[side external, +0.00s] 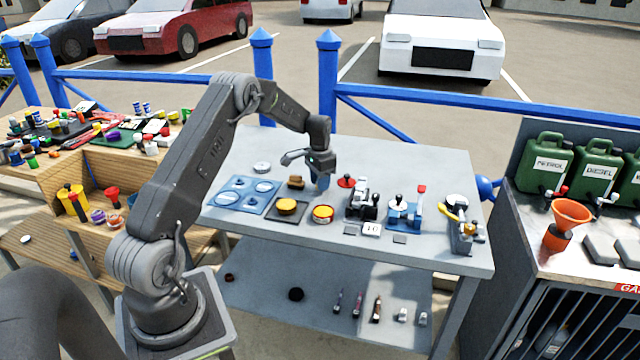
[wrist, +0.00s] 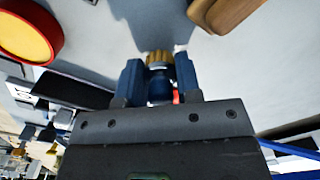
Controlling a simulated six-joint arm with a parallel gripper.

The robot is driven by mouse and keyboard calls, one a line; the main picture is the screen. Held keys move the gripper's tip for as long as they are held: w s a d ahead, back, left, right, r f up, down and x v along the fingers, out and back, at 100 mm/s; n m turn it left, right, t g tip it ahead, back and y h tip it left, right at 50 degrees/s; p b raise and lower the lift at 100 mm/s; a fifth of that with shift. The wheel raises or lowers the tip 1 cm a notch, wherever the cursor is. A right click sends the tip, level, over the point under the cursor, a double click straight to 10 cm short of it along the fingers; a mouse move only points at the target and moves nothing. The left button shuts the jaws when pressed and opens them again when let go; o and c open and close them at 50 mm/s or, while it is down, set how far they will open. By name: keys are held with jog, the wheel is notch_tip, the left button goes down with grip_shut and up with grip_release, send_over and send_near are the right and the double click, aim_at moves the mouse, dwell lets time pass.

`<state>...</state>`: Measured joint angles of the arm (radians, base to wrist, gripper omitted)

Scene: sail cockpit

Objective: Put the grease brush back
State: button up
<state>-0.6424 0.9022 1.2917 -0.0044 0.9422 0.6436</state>
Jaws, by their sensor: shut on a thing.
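My gripper (side external: 322,188) is above the grey bench top, between a brown block and a red knob. In the wrist view my gripper (wrist: 158,72) has its two blue fingers closed around the grease brush (wrist: 158,60), a small piece with a dark blue body and a tan, bristle-like end. The brush's tan end points away from the wrist. In the side view the brush cannot be told apart from the blue fingers. I cannot tell whether it touches the bench.
A red-rimmed yellow tin (side external: 322,214) stands in front of my gripper, with another yellow tin (side external: 286,207) on a dark mat. The brown block (side external: 296,182) and blue tray (side external: 240,194) lie left. Lever devices (side external: 405,213) stand right. Bare bench (side external: 385,165) lies behind.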

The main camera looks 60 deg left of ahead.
jog(key=shift+f, duration=0.5)
jog(key=shift+f, duration=0.15)
jog(key=o, duration=0.9)
